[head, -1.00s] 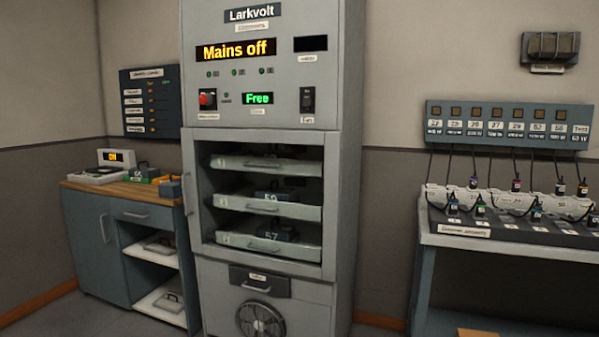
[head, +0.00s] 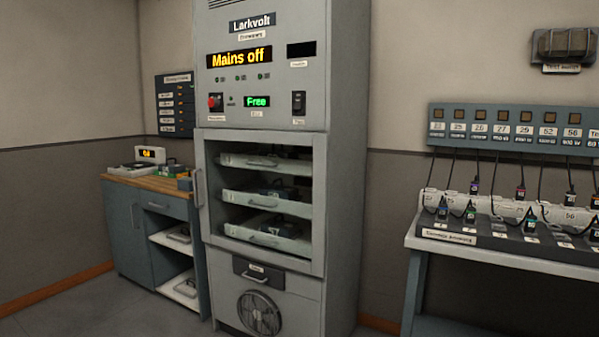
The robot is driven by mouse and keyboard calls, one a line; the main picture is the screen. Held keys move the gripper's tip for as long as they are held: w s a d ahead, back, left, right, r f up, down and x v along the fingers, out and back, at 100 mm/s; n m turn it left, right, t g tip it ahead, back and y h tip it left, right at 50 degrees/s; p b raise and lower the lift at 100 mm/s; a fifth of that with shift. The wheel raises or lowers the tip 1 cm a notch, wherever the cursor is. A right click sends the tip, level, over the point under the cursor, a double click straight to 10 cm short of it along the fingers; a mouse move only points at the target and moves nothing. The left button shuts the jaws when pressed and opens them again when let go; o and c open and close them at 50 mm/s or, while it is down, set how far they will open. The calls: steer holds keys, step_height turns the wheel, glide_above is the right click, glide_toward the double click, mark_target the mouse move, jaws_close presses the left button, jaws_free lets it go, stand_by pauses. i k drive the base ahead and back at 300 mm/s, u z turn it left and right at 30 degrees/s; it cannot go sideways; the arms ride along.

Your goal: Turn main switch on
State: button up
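The grey Larkvolt cabinet (head: 345,150) stands in the middle of the head view. Its amber display (head: 239,58) reads "Mains off" and a green display (head: 257,101) reads "Free". A red main switch (head: 215,102) sits on the panel's left, above a small label too blurred to read. A black rocker switch (head: 298,102) sits on the panel's right, also with an unreadable label. My gripper is not in view.
A blue-grey workbench (head: 155,235) with a wooden top stands left of the cabinet. A table (head: 510,262) with plugged modules stands at the right under a row of labelled sockets (head: 515,128). Some floor (head: 80,312) is clear at the front left.

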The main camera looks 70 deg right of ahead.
mark_target(215, 102)
steer(key=k, duration=1.2)
steer(key=z, duration=1.85)
steer(key=i, duration=1)
steer(key=u, duration=0.05)
